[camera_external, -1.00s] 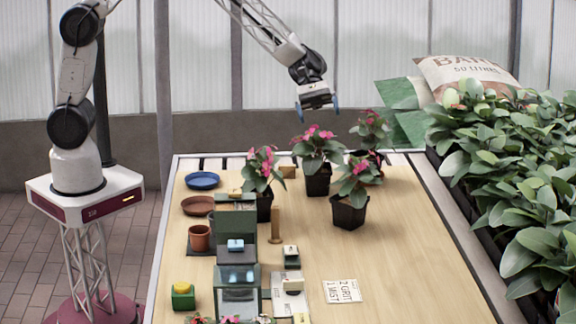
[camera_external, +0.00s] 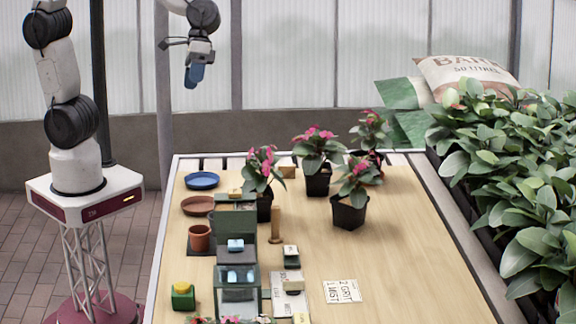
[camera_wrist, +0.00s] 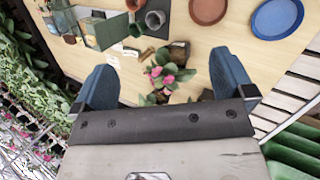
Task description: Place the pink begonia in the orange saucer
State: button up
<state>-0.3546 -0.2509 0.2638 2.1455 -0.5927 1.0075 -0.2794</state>
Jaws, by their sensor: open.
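Several pink-flowered plants in dark pots stand on the table: one at left (camera_external: 263,180), one at back centre (camera_external: 318,160), one nearer the front (camera_external: 351,196) and one at back right (camera_external: 370,135). I cannot tell which is the begonia. A reddish-brown saucer (camera_external: 198,206) lies at the table's left, empty; it also shows in the wrist view (camera_wrist: 208,10). A bit of orange shows under the back-right plant, mostly hidden. My gripper (camera_external: 195,75) is open and empty, high beyond the back-left corner. The wrist view shows pink flowers (camera_wrist: 166,74) between its blue fingers, well below.
A blue saucer (camera_external: 202,180) lies behind the brown one. A terracotta pot (camera_external: 199,238), a green case (camera_external: 237,250) and small blocks crowd the left front. Leafy plants (camera_external: 510,190) line the right edge. The table's right middle is clear.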

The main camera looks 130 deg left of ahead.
jog(key=s+d+m+y, duration=0.1)
jog(key=s+d+m, duration=0.2)
jog(key=s, duration=0.4)
jog(key=s+d+m+y, duration=0.2)
jog(key=s+d+m, duration=0.2)
jog(key=s, duration=0.4)
jog(key=s+d+r+m+y, duration=0.1)
jog(key=s+d+m+y, duration=0.1)
jog(key=s, duration=0.5)
jog(key=shift+s+d+m, duration=0.35)
jog(key=shift+d+m, duration=0.55)
jog(key=shift+m, duration=0.2)
